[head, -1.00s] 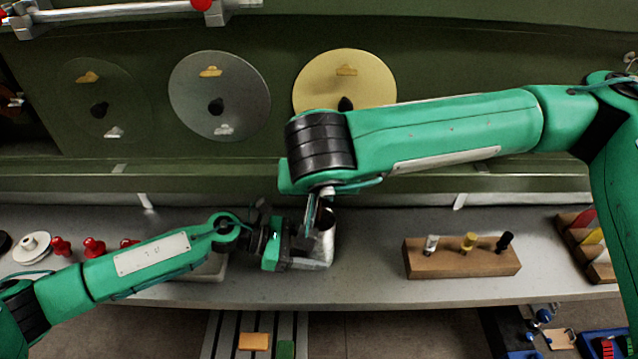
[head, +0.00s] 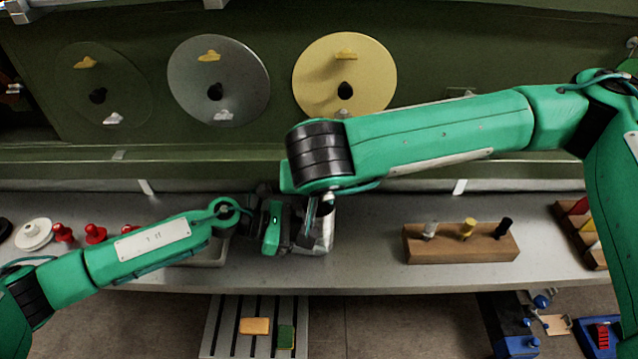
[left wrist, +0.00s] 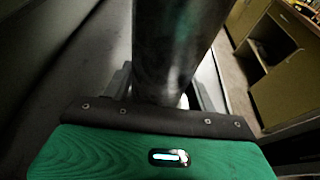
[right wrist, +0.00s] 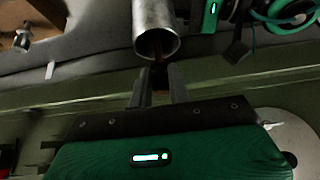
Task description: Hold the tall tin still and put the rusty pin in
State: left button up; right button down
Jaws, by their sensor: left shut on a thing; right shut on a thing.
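The tall tin (head: 325,228) is a silvery metal cylinder above the bench in the head view. My left gripper (head: 298,236) is shut around it from the left. In the left wrist view the tin (left wrist: 178,45) stands between the fingers. My right gripper (right wrist: 158,88) is shut on the rusty pin (right wrist: 160,72), a small dark brown piece mostly hidden between the fingers. In the right wrist view the tin's open mouth (right wrist: 157,44) is just in front of the fingertips, and the pin's end is at its lower rim. I cannot tell how far inside it is.
A wooden block (head: 460,246) with three pegs stands on the bench (head: 370,262) to the right. Several red knobbed pieces (head: 95,234) and a white spool (head: 33,234) stand at the left. Three discs hang on the green back panel (head: 270,165). Bare bench lies between tin and block.

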jog(key=shift+s+f, duration=0.15)
jog(key=shift+f, duration=0.3)
jog(key=c, duration=1.2)
grip_release()
jog(key=shift+c, duration=0.2)
jog(key=shift+r, duration=0.1)
jog(key=shift+r, duration=0.15)
notch_tip(320, 180, up, 8)
pick_arm(q)
jog(key=o, duration=0.8)
